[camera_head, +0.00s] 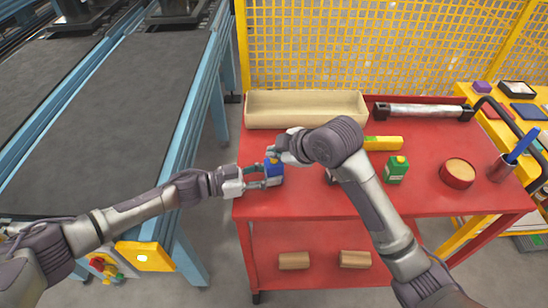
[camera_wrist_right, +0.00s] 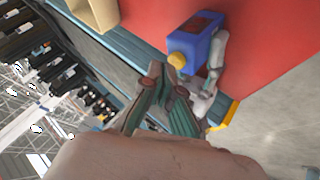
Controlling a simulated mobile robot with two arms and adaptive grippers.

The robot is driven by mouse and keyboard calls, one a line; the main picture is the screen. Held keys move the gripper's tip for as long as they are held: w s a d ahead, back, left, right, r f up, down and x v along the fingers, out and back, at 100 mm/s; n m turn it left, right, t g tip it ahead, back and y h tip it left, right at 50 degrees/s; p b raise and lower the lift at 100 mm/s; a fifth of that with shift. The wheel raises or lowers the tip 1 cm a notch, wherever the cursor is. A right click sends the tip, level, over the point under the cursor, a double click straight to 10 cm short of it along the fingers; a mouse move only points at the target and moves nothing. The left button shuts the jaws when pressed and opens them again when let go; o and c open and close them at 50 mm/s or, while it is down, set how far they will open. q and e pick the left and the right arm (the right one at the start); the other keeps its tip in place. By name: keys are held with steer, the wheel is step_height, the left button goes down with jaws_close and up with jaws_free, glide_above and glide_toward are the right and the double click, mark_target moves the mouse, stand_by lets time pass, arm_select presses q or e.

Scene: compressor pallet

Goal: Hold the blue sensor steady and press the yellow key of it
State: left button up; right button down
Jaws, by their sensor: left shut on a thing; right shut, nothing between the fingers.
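The blue sensor (camera_head: 274,172) is at the left front part of the red cart top. It also shows in the right wrist view (camera_wrist_right: 204,38), with its yellow key (camera_wrist_right: 177,60) on the end turned towards my right gripper. My left gripper (camera_head: 270,177) is shut on the sensor from the left; its grey fingers also show beside the sensor in the wrist view. My right gripper (camera_head: 276,152) is shut and empty, close above the sensor in the head view. In the wrist view its fingertips (camera_wrist_right: 168,82) are near the yellow key, with a small gap visible.
The red cart (camera_head: 320,200) carries a beige tray (camera_head: 305,108), a green bottle (camera_head: 396,170), a round red container (camera_head: 458,174) and a yellow-green item (camera_head: 383,143). A conveyor (camera_head: 110,110) runs along the left. A yellow mesh fence (camera_head: 380,45) stands behind.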

mark_target(275, 161)
steer(key=shift+f, duration=0.45)
stand_by(1.1)
stand_by(0.9)
steer(key=shift+r, duration=0.9)
steer(key=shift+r, duration=2.5)
arm_select(q)
steer(key=o, duration=0.9)
